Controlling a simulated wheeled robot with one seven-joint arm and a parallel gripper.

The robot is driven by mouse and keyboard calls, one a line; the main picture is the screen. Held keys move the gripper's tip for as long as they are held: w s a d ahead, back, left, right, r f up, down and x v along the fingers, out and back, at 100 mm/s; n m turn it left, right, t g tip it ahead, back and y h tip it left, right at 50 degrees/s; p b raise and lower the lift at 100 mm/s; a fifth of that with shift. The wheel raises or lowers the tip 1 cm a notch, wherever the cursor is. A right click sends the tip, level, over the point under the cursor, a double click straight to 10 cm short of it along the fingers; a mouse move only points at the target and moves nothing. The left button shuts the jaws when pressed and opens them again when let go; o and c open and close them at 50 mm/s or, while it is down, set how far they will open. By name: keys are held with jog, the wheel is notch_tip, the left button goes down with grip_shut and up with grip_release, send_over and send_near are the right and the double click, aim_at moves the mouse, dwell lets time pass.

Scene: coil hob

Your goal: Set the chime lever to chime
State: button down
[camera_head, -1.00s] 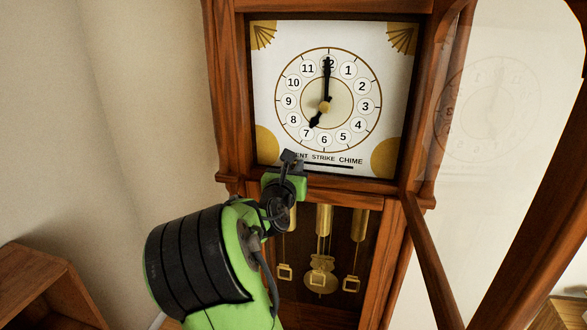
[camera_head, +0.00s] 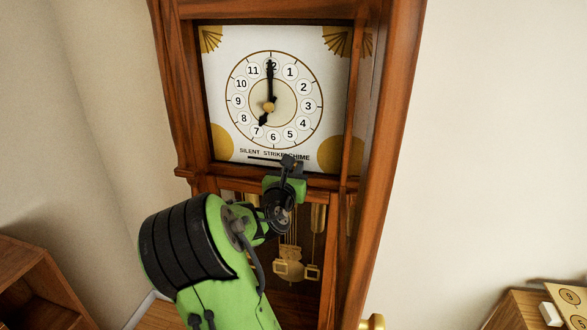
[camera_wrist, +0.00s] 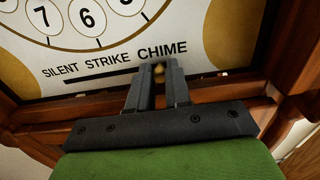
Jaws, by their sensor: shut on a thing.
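The clock dial (camera_head: 230,150) has the words SILENT, STRIKE and CHIME along its bottom, above a thin dark slot (camera_wrist: 98,81). My gripper (camera_head: 291,161) is at the right end of this row, below CHIME. In the wrist view, my gripper (camera_wrist: 158,66) has its fingers nearly together around a small brass lever knob (camera_wrist: 159,70), under the left part of CHIME. The fingers hide most of the knob and the slot's right part in the head view.
The wooden clock case (camera_head: 184,110) surrounds the dial, with its lower ledge just below my gripper. Brass weights and a pendulum (camera_head: 288,268) hang beneath. A wooden door frame (camera_head: 385,130) stands close on the right. A wooden shelf unit (camera_head: 35,285) is at lower left.

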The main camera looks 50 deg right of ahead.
jog(key=shift+s, duration=0.1)
jog(key=c, duration=1.4)
grip_release()
jog(key=shift+s, duration=0.1)
jog(key=o, duration=0.3)
jog(key=shift+a, duration=0.1)
jog(key=v, duration=0.5)
jog(key=b+v, duration=0.1)
jog(key=v, duration=0.9)
jog(key=shift+w+a+b, duration=0.2)
jog(key=shift+a+b, duration=0.15)
jog(key=shift+a, duration=0.2)
